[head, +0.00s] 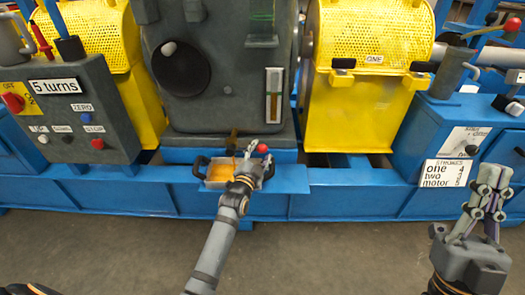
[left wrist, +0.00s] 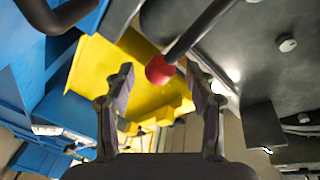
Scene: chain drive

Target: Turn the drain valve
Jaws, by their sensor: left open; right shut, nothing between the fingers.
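A red ball knob (head: 262,148) on a dark lever, which I take for the drain valve handle, sits low at the front of the dark grey gear housing (head: 225,105). In the left wrist view the knob (left wrist: 160,70) and its black rod (left wrist: 200,30) appear between the fingertips; I cannot tell the depth gap. My left gripper (head: 247,152) is open beside the knob, partly hiding the valve area. Its two fingers also show in the left wrist view (left wrist: 159,82), spread apart. My right gripper (head: 494,172) is shut and empty at the far right.
A tray with orange contents and black handles (head: 196,168) sits under my left gripper. Yellow guards (head: 365,110) flank the housing. A control box (head: 65,110) stands left. A blue frame (head: 340,190) runs across; the floor in front is clear.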

